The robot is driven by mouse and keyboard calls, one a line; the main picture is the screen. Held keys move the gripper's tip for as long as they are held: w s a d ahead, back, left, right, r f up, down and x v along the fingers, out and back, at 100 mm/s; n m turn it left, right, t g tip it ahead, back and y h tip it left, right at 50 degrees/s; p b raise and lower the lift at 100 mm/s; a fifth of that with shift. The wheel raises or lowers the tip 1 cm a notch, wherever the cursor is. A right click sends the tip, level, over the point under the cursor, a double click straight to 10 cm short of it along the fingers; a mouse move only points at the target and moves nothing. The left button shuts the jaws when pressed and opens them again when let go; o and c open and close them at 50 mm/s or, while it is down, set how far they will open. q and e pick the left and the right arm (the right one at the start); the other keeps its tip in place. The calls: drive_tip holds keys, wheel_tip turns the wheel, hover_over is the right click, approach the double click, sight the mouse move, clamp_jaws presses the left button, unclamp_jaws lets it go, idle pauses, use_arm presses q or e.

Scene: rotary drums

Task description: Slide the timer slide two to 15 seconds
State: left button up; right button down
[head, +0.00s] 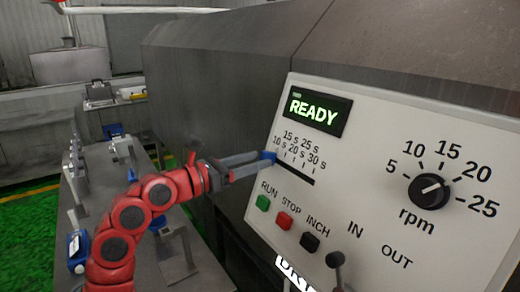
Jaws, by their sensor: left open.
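The timer slide is a slanted black slot (297,170) in the pale control panel, with marks from 10 s to 30 s.
The panel has a lit READY display (317,112) above the slide, green, red and black buttons (285,220) below, and an rpm dial (429,191) to the right. A black lever (336,259) sticks out lower down. A metal bench (205,265) stands at left.

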use_arm(q)
drive_tip(key=shift+x, duration=0.95)
drive_tip(key=shift+c, duration=0.3)
clamp_jaws()
idle(0.5)
